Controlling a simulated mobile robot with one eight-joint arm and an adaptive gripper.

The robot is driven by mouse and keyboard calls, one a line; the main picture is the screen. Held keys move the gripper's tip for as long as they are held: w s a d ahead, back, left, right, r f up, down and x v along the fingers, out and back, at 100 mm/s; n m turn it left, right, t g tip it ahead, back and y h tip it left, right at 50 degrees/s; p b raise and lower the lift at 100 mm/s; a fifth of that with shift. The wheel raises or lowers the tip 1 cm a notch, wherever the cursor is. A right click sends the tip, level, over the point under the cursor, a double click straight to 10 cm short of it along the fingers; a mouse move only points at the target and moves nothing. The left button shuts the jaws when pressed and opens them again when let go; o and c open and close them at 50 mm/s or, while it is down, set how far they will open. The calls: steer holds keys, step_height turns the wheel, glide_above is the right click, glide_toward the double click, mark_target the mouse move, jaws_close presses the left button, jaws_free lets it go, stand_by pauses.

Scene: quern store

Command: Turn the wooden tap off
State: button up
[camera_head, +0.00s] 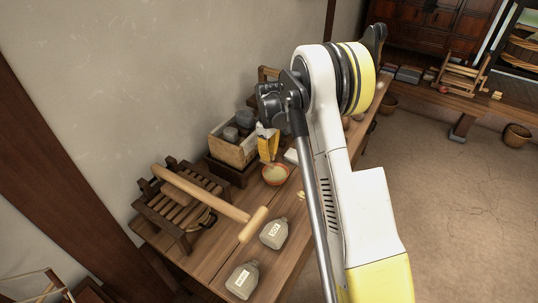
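I cannot make out a wooden tap for certain in this view. A pale wooden bar with a thick rounded end (254,224) lies across a dark slatted wooden stand (165,222) on the table; I cannot tell whether it belongs to a tap. My white and yellow arm rises through the middle and covers part of the table. A black jointed part at the arm's upper left, perhaps my gripper (270,97), is above and behind the table's middle. Its fingertips are not clear, and I see nothing held in it.
The long table (208,262) runs along the wall. It bears two grey labelled bottles (274,233), (242,280), an orange bowl (275,176) and a wooden crate (229,152) with grey jars. Bare floor (450,200) lies to the right, with a bench (510,112) and baskets beyond.

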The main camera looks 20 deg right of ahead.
jaws_close()
steer(key=shift+m, duration=0.4)
steer(key=m, duration=0.2)
steer(key=shift+m, duration=0.3)
steer(key=m, duration=0.5)
steer(key=shift+m+p, duration=0.3)
steer(key=shift+p, duration=0.05)
steer(key=m, duration=0.4)
steer(key=shift+m, duration=2.5)
